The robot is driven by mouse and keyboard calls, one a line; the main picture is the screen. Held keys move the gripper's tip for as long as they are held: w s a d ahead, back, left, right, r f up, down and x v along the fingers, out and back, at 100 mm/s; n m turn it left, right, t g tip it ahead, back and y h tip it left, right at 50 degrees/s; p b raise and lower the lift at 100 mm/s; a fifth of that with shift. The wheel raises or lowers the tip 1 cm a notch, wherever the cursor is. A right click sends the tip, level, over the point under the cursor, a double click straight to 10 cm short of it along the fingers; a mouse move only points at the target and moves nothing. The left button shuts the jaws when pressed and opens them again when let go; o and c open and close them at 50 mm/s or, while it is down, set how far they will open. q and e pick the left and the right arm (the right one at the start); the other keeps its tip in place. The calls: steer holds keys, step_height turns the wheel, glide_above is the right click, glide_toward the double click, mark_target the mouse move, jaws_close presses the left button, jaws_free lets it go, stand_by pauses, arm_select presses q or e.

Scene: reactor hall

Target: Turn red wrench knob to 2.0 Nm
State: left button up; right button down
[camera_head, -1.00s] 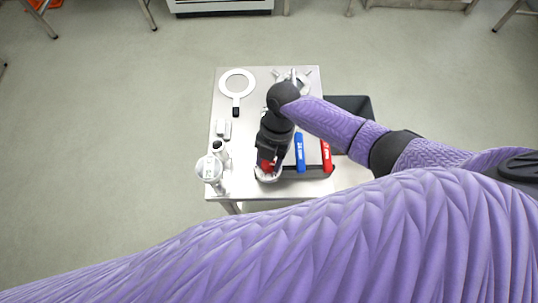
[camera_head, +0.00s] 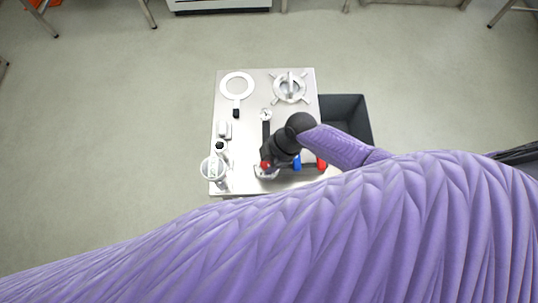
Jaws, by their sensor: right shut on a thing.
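My right gripper (camera_head: 267,163) reaches down over the front part of the steel table (camera_head: 232,182). It is shut on a small red part, which I take to be the red wrench knob (camera_head: 265,166). Only a bit of the red shows beside the dark fingers, and any torque scale is too small to read. A pale round part lies just below it. My left gripper is not in view.
A white ring with a dark handle (camera_head: 237,84) lies at the back left. A spoked metal fixture (camera_head: 290,87) is at the back right. A clear container (camera_head: 213,168) stands front left. A dark bin (camera_head: 347,115) is right of the table.

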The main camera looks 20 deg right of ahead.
steer(key=m+t+p, duration=0.1)
steer(key=m, duration=0.1)
steer(key=m+p, duration=0.1)
steer(key=m, duration=0.1)
steer(key=shift+s+r+m+t, duration=0.15)
steer(key=shift+m+t, duration=0.15)
steer(key=shift+t, duration=0.1)
steer(key=m+t+h+p, duration=0.1)
steer(key=m+p, duration=0.1)
steer(key=m, duration=0.1)
steer(key=shift+a+m+p, duration=0.15)
steer(key=shift+m+p, duration=0.15)
steer(key=shift+m, duration=0.1)
steer(key=shift+m+t+h+p, duration=0.3)
steer(key=shift+m+h+p, duration=0.1)
steer(key=shift+m, duration=0.5)
steer(key=shift+c, duration=1.1)
jaws_free()
